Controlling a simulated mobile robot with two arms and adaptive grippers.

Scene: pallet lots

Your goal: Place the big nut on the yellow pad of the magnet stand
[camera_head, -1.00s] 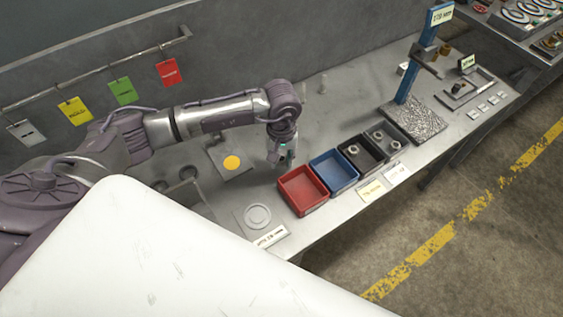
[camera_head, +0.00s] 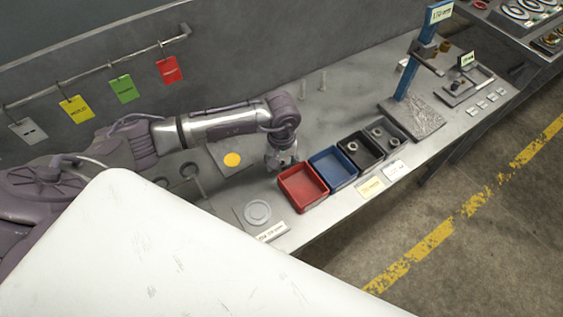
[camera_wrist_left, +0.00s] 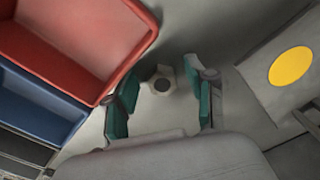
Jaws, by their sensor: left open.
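The big nut (camera_wrist_left: 162,84), a grey hexagonal ring with a dark hole, lies on the metal bench near the red bin's corner. In the left wrist view it shows between the teal fingertips of my open left gripper (camera_wrist_left: 162,100), apart from both. In the head view my left gripper (camera_head: 280,163) points down beside the red bin and hides the nut. The yellow pad (camera_head: 232,160) is a round disc on a grey plate, left of the gripper. It also shows at the right of the left wrist view (camera_wrist_left: 291,66). My right gripper is not in view.
A red bin (camera_head: 301,208), a blue bin (camera_head: 349,178) and dark bins (camera_head: 375,163) stand in a row; nuts lie in the dark ones. A round grey disc (camera_head: 257,212) is near the front edge. A blue post (camera_head: 410,78) stands farther right.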

